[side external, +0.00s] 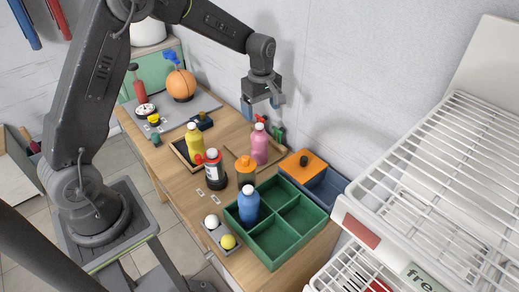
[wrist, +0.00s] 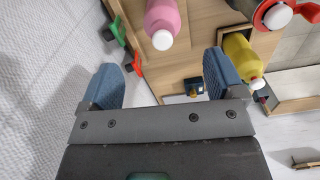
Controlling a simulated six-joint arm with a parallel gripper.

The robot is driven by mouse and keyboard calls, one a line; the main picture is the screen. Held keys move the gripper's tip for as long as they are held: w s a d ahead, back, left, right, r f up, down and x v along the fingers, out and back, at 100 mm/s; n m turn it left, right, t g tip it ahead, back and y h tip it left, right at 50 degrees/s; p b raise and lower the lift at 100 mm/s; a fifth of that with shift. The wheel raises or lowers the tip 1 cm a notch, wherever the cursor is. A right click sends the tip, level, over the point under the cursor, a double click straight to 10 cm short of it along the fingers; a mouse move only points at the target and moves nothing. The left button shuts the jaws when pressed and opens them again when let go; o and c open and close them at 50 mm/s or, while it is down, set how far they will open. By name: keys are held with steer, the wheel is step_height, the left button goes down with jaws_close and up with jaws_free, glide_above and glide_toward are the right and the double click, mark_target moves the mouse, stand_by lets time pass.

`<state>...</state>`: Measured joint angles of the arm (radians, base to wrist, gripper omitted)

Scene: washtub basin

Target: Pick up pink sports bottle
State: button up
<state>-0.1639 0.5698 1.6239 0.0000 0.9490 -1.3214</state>
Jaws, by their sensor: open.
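The pink sports bottle (side external: 260,145) stands upright on the wooden table, with a white cap. It also shows in the wrist view (wrist: 162,16) at the top, cut off by the frame edge, with its white cap toward the camera. My gripper (side external: 264,108) is above the table near the back wall, pointing down, just above and behind the bottle. In the wrist view my gripper (wrist: 160,78) has its two blue fingers spread apart with nothing between them. The bottle is beyond the fingertips and apart from them.
A yellow bottle (side external: 195,145), a red-and-black bottle (side external: 214,172) and an orange bottle (side external: 246,172) stand close by. A green divided tray (side external: 273,255) holds a blue bottle (side external: 249,206). Green and red clips (side external: 277,133) lie near the wall. A white wire rack (side external: 440,170) is at right.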

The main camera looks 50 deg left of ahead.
mark_target(259, 124)
step_height(259, 124, down, 4)
steer(key=shift+f, duration=0.1)
steer(key=shift+a+f, duration=0.2)
steer(key=shift+f, duration=1.1)
steer(key=shift+a+f, duration=0.15)
steer(key=shift+f, duration=1.15)
steer(key=shift+c, duration=0.5)
